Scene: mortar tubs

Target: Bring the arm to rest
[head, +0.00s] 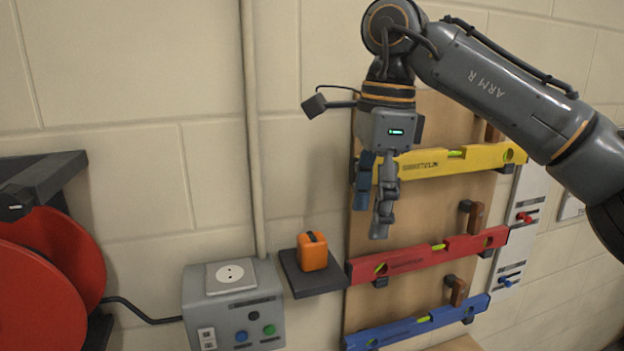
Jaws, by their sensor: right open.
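My right arm (500,88) comes in from the upper right, bent at the elbow, with its wrist hanging down. My right gripper (372,208) points downward, open and empty, in front of a wooden board (420,118) on the wall. Its fingers overlap the left end of a yellow spirit level (475,160) in the picture; I cannot tell how much gap lies between them. My left gripper is not in view.
A red level (430,257) and a blue level (415,323) hang below. An orange device (312,252) sits on a small dark shelf (290,272). A grey socket box (232,310) and a red reel (45,270) are at left. The upper left wall is clear.

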